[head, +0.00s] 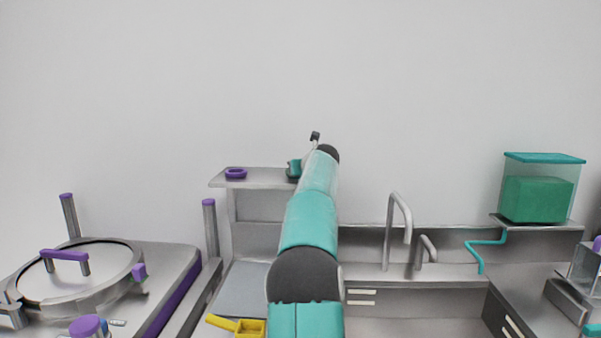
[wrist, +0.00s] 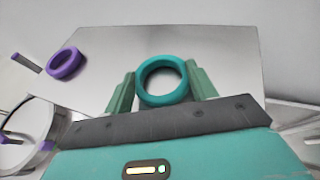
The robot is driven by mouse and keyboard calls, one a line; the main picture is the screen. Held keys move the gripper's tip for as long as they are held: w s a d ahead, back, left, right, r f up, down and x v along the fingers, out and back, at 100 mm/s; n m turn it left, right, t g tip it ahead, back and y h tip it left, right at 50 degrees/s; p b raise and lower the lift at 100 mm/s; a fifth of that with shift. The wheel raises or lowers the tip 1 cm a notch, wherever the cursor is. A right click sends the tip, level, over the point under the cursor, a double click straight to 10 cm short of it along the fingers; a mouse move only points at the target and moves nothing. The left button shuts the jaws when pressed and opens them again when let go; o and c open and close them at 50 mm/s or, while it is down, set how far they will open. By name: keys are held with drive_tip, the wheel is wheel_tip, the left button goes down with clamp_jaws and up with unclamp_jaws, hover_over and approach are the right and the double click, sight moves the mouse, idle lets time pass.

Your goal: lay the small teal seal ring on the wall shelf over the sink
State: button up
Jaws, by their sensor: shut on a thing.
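The small teal seal ring (wrist: 143,91) is between the two green fingers of my gripper (wrist: 162,82) in the wrist view, with a finger against each side. My gripper is shut on it. The wall shelf (wrist: 225,60) lies under the ring and the fingers in the wrist view. I cannot tell whether the ring touches the shelf. In the head view the shelf (head: 262,180) is left of centre, and my gripper (head: 293,170) is at its right part, mostly hidden by my arm. The ring cannot be told apart there.
A purple ring (head: 235,173) lies on the shelf's left part, also in the wrist view (wrist: 65,63). A tap (head: 398,225) stands to the right. A round-lidded vessel (head: 80,268) is at left, a yellow part (head: 240,327) below, a green-filled tank (head: 540,195) far right.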

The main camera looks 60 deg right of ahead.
drive_tip(key=o, duration=1)
drive_tip(key=shift+f, duration=0.15)
drive_tip(key=shift+s+a+r, duration=0.3)
drive_tip(key=shift+s+r, duration=0.05)
drive_tip(key=v, duration=1.1)
